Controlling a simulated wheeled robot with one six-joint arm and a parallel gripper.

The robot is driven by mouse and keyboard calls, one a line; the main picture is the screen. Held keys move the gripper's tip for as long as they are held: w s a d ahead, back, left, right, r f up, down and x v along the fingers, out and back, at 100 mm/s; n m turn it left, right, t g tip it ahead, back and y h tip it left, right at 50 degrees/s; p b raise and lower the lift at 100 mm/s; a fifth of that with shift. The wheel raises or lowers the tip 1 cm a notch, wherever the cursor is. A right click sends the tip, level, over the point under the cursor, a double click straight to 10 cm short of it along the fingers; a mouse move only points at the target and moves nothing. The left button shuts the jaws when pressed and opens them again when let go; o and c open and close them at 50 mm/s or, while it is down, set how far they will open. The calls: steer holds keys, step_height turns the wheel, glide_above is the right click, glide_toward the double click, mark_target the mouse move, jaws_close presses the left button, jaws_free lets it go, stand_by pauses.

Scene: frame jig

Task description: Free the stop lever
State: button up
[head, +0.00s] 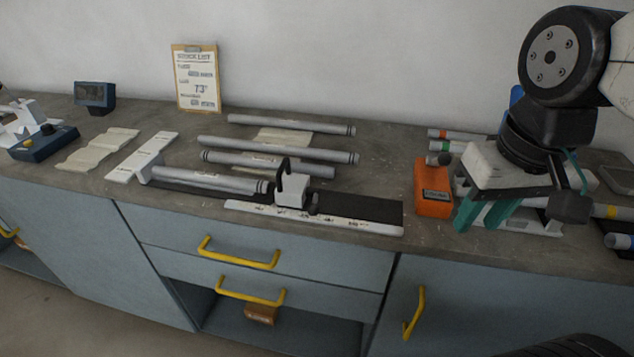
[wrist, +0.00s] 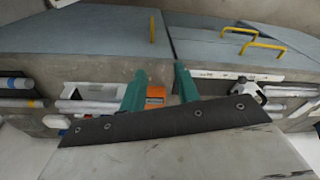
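A jig lies on the bench with a black track (head: 360,207) and a white scale strip (head: 340,222) along its front. A pale stop block (head: 291,190) sits on the track, with a dark upright lever (head: 282,168) at its left side. The lever's exact setting is too small to tell. A grey tube (head: 210,180) lies in the jig left of the block. My gripper (head: 484,215), with teal fingers, is well right of the block, beside the orange box. In the wrist view its fingers (wrist: 159,85) are apart and empty; the block (wrist: 246,88) shows to their right.
The orange box (head: 433,188) stands between the jig and my gripper. Several loose tubes (head: 280,142) lie behind the jig, and colour-banded tubes (head: 455,135) lie behind the box. A stock list clipboard (head: 196,78) leans on the wall. Yellow drawer handles (head: 238,254) project below the bench edge.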

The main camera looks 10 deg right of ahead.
steer(key=w+a+f+m+y, duration=0.1)
steer(key=w+a+y, duration=0.1)
steer(key=w+a, duration=0.7)
steer(key=m+y, duration=0.1)
steer(key=m, duration=0.1)
glide_toward(315, 202)
steer(key=f, duration=0.2)
steer(key=x, duration=0.6)
steer(key=shift+w+a+r, duration=0.15)
steer(key=shift+w+a, duration=0.05)
steer(key=shift+a+f, duration=0.15)
steer(key=shift+f, duration=0.35)
steer(key=shift+c, duration=0.3)
jaws_close()
